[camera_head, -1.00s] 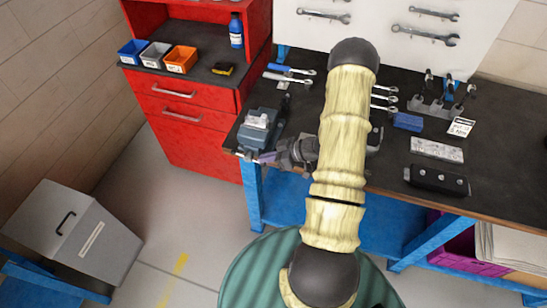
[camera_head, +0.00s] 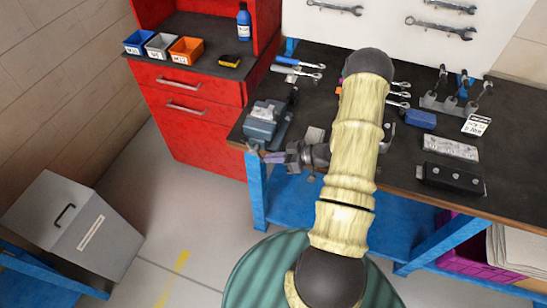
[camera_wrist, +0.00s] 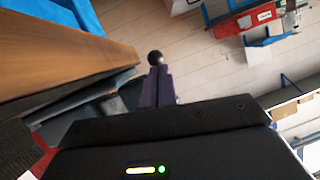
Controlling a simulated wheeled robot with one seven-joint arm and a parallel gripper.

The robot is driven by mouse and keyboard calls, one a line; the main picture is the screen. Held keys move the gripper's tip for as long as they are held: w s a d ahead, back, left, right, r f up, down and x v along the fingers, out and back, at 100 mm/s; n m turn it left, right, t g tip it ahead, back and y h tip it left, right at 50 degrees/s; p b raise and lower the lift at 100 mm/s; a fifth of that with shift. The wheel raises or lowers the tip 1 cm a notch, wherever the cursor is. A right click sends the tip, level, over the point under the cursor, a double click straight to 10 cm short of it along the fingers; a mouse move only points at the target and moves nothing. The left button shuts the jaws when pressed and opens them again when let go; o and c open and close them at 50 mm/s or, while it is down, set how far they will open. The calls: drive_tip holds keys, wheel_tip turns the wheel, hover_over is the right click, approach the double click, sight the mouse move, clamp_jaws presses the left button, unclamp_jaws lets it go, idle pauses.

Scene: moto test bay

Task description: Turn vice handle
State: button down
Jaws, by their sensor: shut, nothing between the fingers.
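The blue-grey vice (camera_head: 262,125) is fixed at the left front corner of the dark-topped bench (camera_head: 310,117). My gripper (camera_head: 258,156) is in front of the bench edge, just below the vice, pointing left. Its purple fingers are together and empty. In the wrist view, the closed fingers (camera_wrist: 157,90) point at a small dark ball (camera_wrist: 156,58), which looks like the end of the vice handle. The rest of the handle is hidden. I cannot tell whether the fingers touch the ball.
Wrenches, a blue block (camera_head: 420,119) and a black box (camera_head: 451,179) lie on the bench. A red cabinet (camera_head: 195,125) stands to the left, with small bins on top. A grey bin (camera_head: 75,228) is at the lower left. The floor between is clear.

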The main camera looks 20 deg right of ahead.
idle(0.4)
drive_tip(key=s+d+b, duration=0.1)
drive_tip(key=s+d, duration=0.6)
drive_tip(key=d, duration=0.4)
drive_tip(key=shift+s+r+b, duration=0.15)
drive_tip(key=shift+r+b, duration=0.1)
drive_tip(key=shift+b, duration=0.15)
